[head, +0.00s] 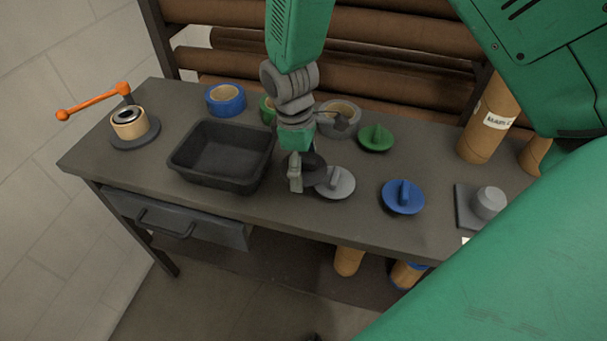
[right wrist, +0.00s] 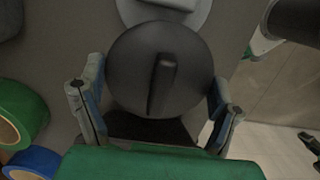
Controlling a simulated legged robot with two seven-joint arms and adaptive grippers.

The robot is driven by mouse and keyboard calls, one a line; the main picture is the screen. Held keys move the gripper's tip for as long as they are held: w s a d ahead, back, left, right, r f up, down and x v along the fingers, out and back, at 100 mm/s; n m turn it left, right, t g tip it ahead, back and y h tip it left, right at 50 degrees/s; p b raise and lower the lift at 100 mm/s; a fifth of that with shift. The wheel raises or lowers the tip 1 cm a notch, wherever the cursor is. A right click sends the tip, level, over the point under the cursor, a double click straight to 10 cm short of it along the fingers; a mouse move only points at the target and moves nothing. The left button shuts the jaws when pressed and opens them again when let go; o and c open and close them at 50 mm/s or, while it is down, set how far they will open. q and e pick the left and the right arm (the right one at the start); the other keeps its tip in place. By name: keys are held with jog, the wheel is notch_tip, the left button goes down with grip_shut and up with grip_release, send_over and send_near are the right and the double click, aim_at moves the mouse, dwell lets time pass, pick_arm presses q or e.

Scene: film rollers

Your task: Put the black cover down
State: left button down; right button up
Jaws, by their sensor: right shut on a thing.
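The black cover (right wrist: 150,75) is a round disc with a raised bar handle. My right gripper (right wrist: 155,105) has its two fingers on opposite sides of the disc and is shut on it. In the head view, the right gripper (head: 303,172) points down over the table's front middle, with the black cover (head: 316,167) partly hidden behind its fingers. The cover is close to the grey cover (head: 341,184); I cannot tell whether they touch or how high the black one is. My left gripper is not in view.
A black tray (head: 181,160) stands left of the gripper. A blue cover (head: 403,198) and green cover (head: 376,138) lie to the right. Tape rolls (head: 225,99) stand behind. Bare table (head: 300,215) shows along the front.

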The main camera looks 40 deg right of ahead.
aim_at(304, 176)
jog(key=f, duration=0.1)
jog(key=d+f, duration=0.1)
jog(key=f, duration=0.1)
jog(key=shift+s+f, duration=0.1)
jog(key=shift+f, duration=0.2)
jog(key=shift+c, duration=0.4)
jog(key=shift+a, duration=0.15)
jog(key=shift+c, duration=0.7)
jog(key=shift+a, duration=0.25)
jog(key=o, duration=1.3)
jog(key=shift+a, duration=0.2)
jog(key=shift+c, duration=0.2)
jog(key=shift+a+r, duration=0.15)
jog(key=shift+d+r, duration=0.1)
jog(key=shift+d, duration=0.15)
jog(key=shift+d+r, duration=0.15)
jog(key=shift+r, duration=0.2)
jog(key=r, duration=0.3)
jog(key=a+r, duration=0.1)
jog(key=r, duration=0.3)
jog(key=w+r+p, duration=0.1)
jog(key=r, duration=0.3)
jog(key=shift+w+a, duration=0.1)
jog(key=shift+a, duration=0.2)
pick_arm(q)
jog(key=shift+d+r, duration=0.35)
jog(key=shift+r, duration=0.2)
pick_arm(e)
jog(key=shift+d+f, duration=0.1)
jog(key=shift+d, duration=0.3)
